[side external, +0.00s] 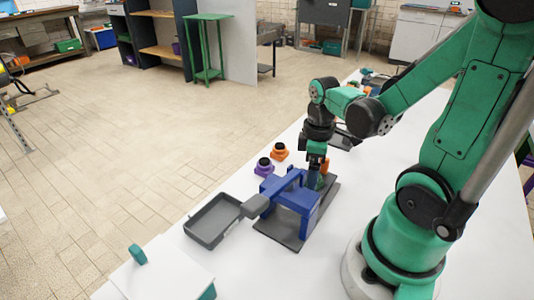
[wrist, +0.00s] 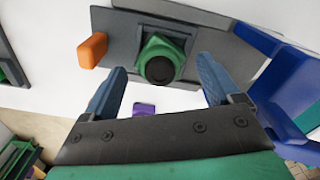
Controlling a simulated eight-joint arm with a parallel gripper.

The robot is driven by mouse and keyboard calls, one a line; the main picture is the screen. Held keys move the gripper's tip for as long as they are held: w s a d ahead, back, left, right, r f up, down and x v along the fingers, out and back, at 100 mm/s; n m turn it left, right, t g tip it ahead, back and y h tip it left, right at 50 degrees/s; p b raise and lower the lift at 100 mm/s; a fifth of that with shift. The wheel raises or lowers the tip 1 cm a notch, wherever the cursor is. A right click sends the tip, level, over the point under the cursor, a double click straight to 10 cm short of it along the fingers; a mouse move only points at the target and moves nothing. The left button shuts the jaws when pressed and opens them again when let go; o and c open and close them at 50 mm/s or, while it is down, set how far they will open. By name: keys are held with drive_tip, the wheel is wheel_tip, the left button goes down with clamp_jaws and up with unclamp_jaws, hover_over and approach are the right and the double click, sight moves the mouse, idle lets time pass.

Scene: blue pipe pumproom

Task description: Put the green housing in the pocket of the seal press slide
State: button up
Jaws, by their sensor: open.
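The green housing (wrist: 151,47), with a round black top, sits on the dark grey slide (wrist: 205,47) of the seal press in the wrist view. It looks turned a little relative to the slide. I cannot tell whether it is fully down in the pocket, which it mostly hides. My gripper (wrist: 163,88) is open, its two blue-grey fingers apart on either side of the housing's near side, not closed on it. In the side view my gripper (side external: 316,168) is low beside the blue press frame (side external: 293,192), and the housing is mostly hidden.
The press has a grey lever handle (side external: 255,206) and a dark base plate (side external: 281,233). Purple (side external: 263,167) and orange (side external: 279,151) housings stand behind the press. An empty grey tray (side external: 205,236) lies to the left.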

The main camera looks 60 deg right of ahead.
clamp_jaws()
drive_tip(key=shift+r, duration=0.15)
idle(0.4)
wheel_tip(320, 180, up, 19)
drive_tip(key=n, duration=0.4)
drive_tip(key=shift+n, duration=0.3)
wheel_tip(320, 180, down, 20)
drive_tip(key=shift+r, duration=0.1)
idle(0.6)
